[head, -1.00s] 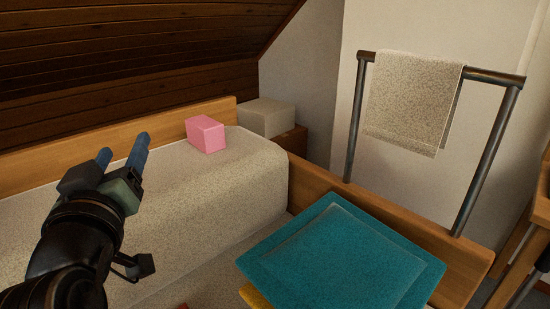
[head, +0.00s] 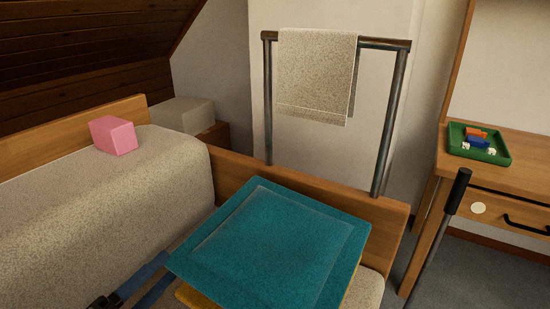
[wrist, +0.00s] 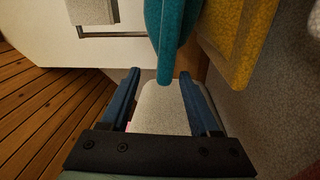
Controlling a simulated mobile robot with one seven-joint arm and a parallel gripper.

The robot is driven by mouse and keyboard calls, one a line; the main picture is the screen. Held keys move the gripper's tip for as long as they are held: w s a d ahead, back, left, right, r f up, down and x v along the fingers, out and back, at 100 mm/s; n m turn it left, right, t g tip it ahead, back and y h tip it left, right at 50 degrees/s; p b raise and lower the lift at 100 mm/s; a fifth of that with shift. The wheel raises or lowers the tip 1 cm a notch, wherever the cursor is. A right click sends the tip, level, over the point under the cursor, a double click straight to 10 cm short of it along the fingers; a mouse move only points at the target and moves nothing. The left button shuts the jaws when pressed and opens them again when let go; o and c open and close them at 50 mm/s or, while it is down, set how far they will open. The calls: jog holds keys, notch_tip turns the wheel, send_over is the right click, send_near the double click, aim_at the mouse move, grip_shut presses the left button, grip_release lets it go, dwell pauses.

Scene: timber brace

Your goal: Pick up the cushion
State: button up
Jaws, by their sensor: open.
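A teal square cushion (head: 275,242) lies tilted in the middle of the head view, on top of a yellow cushion (head: 190,296) that is mostly hidden. In the wrist view the teal cushion (wrist: 172,35) shows edge-on just ahead of the fingertips, roughly in line with the gap. The yellow cushion (wrist: 238,40) is to its right there. My gripper (wrist: 163,85) is open and empty. In the head view its blue fingers (head: 160,270) are low, left of the teal cushion's near-left side. I cannot tell whether they touch it.
A pink block (head: 114,136) sits on the speckled bed (head: 100,205) at left. A wooden board (head: 385,212) and a metal rail with a towel (head: 315,80) stand behind the cushions. A desk (head: 520,170) with a green tray (head: 500,157) is at right.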

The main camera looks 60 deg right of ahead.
aim_at(191, 243)
jog(key=d, duration=0.3)
jog(key=shift+w+r, duration=0.1)
jog(key=shift+w, duration=0.05)
jog(key=d+b, duration=0.1)
jog(key=d, duration=0.1)
jog(key=d+b, duration=0.1)
jog(key=d, duration=0.1)
jog(key=shift+w+d+f+b, duration=0.1)
jog(key=shift+f+b, duration=0.2)
jog(key=shift+b, duration=0.05)
jog(key=shift+d+r, duration=0.15)
jog(key=shift+d, duration=0.3)
grip_shut()
jog(key=shift+r, duration=0.1)
dwell(0.4)
